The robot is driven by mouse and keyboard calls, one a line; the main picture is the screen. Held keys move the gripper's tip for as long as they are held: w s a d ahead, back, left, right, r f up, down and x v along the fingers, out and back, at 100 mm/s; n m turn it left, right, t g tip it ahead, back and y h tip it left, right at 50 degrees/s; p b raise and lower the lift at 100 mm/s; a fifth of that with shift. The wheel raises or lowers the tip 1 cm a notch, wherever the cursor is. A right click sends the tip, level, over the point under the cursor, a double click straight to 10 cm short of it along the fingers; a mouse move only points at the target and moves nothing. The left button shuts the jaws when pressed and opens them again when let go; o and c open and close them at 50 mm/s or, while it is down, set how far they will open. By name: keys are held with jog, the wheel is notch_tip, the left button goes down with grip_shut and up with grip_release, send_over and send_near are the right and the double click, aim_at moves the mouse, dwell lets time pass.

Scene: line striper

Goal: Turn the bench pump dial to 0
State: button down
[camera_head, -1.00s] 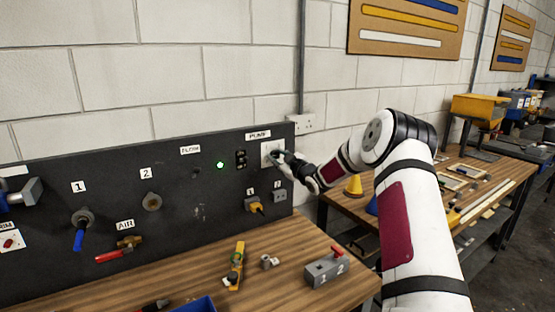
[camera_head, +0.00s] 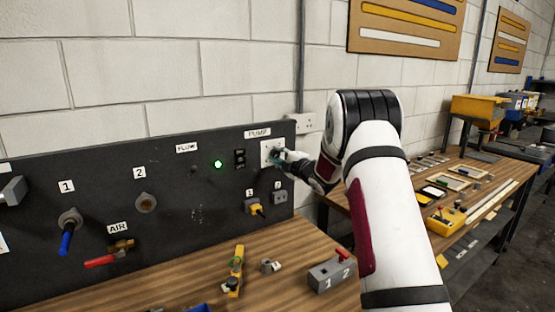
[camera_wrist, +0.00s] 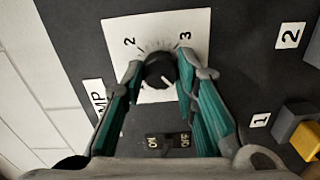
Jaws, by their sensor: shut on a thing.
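The pump dial (camera_wrist: 158,72) is a round black knob on a white plate (camera_wrist: 186,22) in the wrist view, with a 2 and a 3 printed near the plate's far edge. My gripper (camera_wrist: 160,75) is shut on the dial, one teal-padded finger on each side. I cannot read which number the dial's pointer faces. In the head view the white plate (camera_head: 267,146) sits under the PUMP label at the right end of the dark panel. My gripper (camera_head: 277,157) covers most of the dial there.
An ON/OFF switch (camera_wrist: 167,142) lies close to my fingers. Yellow and grey sockets (camera_head: 255,209) are below the dial. A green lamp (camera_head: 218,164) is lit on the panel (camera_head: 180,225).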

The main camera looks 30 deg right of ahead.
jog(key=shift+f+n, duration=0.1)
jog(key=shift+n, duration=0.4)
jog(key=c, duration=1.2)
grip_release()
jog(key=shift+c, duration=0.2)
jog(key=s, duration=1.2)
jog(key=shift+d, duration=0.2)
